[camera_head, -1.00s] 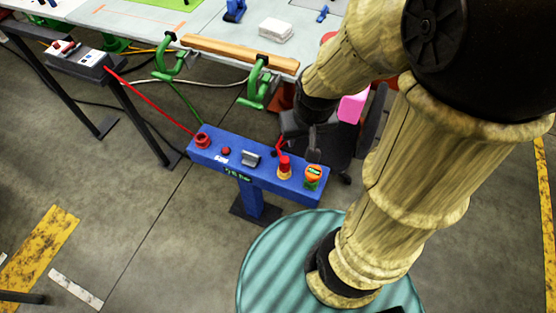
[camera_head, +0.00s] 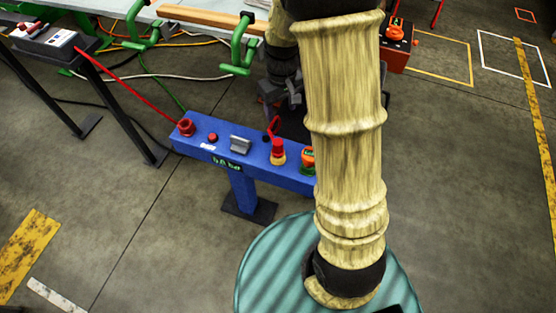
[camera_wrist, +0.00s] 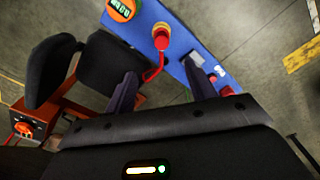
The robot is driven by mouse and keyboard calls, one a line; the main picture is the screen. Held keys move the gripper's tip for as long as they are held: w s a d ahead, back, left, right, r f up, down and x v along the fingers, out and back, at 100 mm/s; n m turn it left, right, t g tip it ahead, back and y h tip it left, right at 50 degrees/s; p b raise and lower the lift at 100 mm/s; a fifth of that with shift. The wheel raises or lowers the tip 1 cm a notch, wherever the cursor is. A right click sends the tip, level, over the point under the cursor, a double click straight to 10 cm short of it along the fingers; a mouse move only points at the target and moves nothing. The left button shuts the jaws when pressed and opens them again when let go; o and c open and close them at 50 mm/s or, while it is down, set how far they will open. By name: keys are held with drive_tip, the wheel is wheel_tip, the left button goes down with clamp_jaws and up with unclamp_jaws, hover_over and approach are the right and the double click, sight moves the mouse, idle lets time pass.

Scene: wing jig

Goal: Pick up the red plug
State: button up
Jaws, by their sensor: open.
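The red plug (camera_head: 277,147) stands upright in a yellow-ringed base on top of a blue console (camera_head: 225,165), with a short red cord looping from it. In the wrist view the plug (camera_wrist: 161,40) shows near the top centre, its red cord hanging toward the space between my fingers. My gripper (camera_head: 281,93) is open and empty, behind the console and the plug in the head view. In the wrist view its two fingers (camera_wrist: 160,88) are spread, and the plug lies beyond their tips, apart from them.
An orange-topped device (camera_head: 308,158) sits right of the plug, partly behind my arm. A grey handle (camera_head: 240,143), a red button (camera_head: 213,138) and a red socket (camera_head: 186,127) with a taut red cable are left of it. A dark chair (camera_wrist: 105,68) is close by.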

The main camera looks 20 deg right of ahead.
sight(278, 142)
drive_tip(key=shift+w+f, duration=0.6)
drive_tip(key=shift+f, duration=0.2)
wheel_tip(278, 142, down, 12)
drive_tip(key=shift+r+b, duration=0.1)
drive_tip(key=shift+b, duration=0.35)
drive_tip(key=shift+f, duration=0.25)
drive_tip(key=f, duration=0.5)
drive_tip(key=shift+a+f, duration=0.1)
drive_tip(key=shift+a, duration=0.15)
